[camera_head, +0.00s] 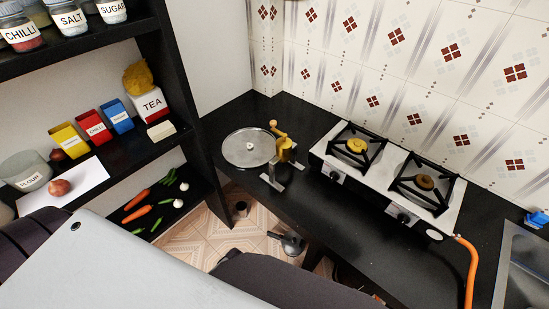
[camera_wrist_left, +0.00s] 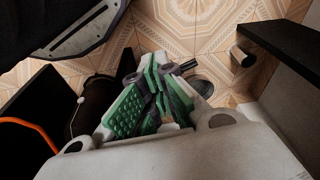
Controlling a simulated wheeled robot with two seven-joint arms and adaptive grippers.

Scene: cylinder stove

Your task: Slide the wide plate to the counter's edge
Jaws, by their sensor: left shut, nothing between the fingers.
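The wide plate (camera_head: 238,157) is a round grey metal disc with a small pale knob in its middle. It lies flat on the left end of the black counter (camera_head: 320,217), close to the edge; I cannot tell whether its rim overhangs. My left gripper (camera_wrist_left: 154,82) has green ribbed pads on its fingers. It is shut and empty in the left wrist view, with the tiled floor behind it and no plate in that view. My right gripper is not in view.
A brass device with a handle (camera_head: 285,150) stands right beside the plate. A two-burner stove (camera_head: 387,180) with an orange hose (camera_head: 468,270) is further right. A black shelf (camera_head: 100,145) with jars and boxes stands left. A dark cylinder (camera_wrist_left: 243,54) sits on the floor.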

